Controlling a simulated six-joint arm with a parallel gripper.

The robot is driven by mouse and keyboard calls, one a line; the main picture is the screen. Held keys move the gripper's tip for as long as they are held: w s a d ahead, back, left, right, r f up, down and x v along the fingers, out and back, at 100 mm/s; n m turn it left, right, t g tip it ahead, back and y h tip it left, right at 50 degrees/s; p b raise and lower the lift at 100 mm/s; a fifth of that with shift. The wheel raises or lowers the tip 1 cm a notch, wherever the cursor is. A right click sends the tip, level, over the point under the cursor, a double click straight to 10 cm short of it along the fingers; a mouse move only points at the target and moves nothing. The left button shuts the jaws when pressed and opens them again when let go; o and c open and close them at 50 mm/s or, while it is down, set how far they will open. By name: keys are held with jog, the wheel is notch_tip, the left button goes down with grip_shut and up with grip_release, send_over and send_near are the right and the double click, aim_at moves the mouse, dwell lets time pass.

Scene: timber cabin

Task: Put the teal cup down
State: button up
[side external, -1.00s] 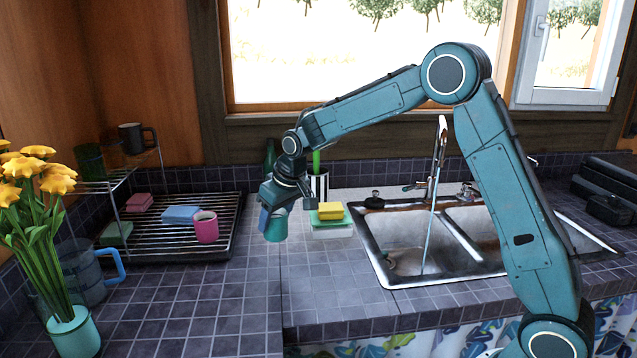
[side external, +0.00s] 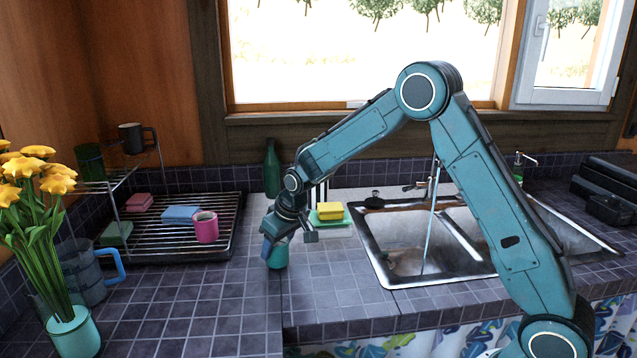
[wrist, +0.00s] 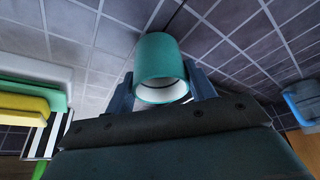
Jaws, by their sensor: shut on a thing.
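The teal cup (side external: 279,258) is low over the tiled counter, between the dish rack and the sink. My gripper (side external: 272,249) is shut on it, and the fingers cover part of its left side. In the wrist view the cup (wrist: 160,50) sits between the two fingers of my gripper (wrist: 162,92), with its white inside facing the camera. I cannot tell whether the cup's base touches the tiles.
A dish rack (side external: 160,250) with a pink mug (side external: 206,227) stands to the left. Sponges (side external: 330,211) and the sink (side external: 385,270) are to the right. A green bottle (side external: 272,168) stands behind. The counter in front (side external: 225,310) is clear.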

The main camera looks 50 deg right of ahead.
jog(key=shift+f, duration=0.15)
jog(key=o, duration=1.1)
jog(key=shift+f, duration=0.1)
jog(key=shift+c, duration=0.2)
jog(key=shift+r, duration=0.2)
jog(key=v, duration=1.2)
jog(key=shift+s, duration=0.1)
